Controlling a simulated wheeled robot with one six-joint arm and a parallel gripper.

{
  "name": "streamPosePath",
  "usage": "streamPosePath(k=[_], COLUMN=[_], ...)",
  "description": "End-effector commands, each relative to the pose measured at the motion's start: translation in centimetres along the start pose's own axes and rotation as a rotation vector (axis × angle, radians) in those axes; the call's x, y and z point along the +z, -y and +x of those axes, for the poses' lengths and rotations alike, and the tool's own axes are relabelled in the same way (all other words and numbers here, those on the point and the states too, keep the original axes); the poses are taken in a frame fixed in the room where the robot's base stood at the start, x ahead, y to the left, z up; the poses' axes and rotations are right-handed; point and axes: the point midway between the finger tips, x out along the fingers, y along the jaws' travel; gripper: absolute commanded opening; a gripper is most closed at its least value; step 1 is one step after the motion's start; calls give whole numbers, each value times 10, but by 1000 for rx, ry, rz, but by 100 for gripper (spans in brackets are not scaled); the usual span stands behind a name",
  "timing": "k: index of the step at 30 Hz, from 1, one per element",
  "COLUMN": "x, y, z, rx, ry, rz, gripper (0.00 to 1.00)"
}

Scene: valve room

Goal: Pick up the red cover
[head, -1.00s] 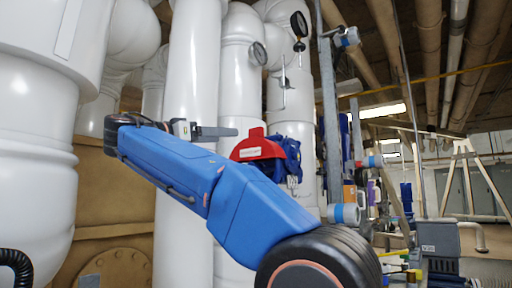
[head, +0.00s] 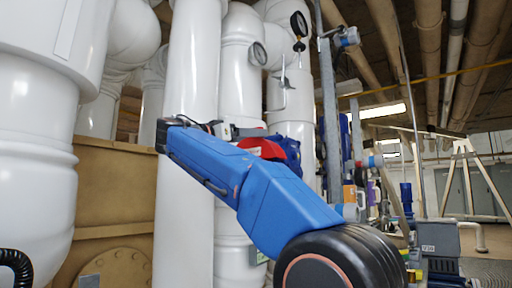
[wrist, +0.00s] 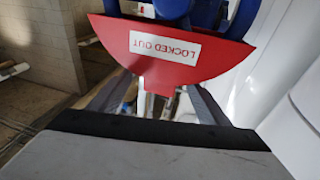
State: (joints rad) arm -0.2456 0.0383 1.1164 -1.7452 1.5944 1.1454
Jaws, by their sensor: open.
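The red cover (head: 264,147) is on a blue valve (head: 290,150) by the white pipes in the head view, partly hidden behind my arm and gripper. In the wrist view the red cover (wrist: 125,50) is a rounded plate with a white "LOCKED OUT" label, upside down, and a narrow tab at its lower edge. Blue valve parts (wrist: 175,8) show behind it. My gripper (wrist: 157,88) is open, its two fingers either side of the tab. I cannot tell whether they touch it. In the head view my gripper (head: 250,132) overlaps the cover's top.
Large white pipes (head: 190,90) stand behind and left of my arm. A grey upright post (head: 330,110) and other pipework are close to the right of the valve. A tan tank (head: 110,190) is at the lower left. More open floor shows at the far right.

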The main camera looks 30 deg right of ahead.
Motion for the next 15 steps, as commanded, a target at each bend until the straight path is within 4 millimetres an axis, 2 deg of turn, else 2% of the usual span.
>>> streamPosePath(k=[6,15], x=[0,0], y=[-1,0], z=[26,34], rx=[3,0], ry=[0,0], rz=[0,0], gripper=[70,70])
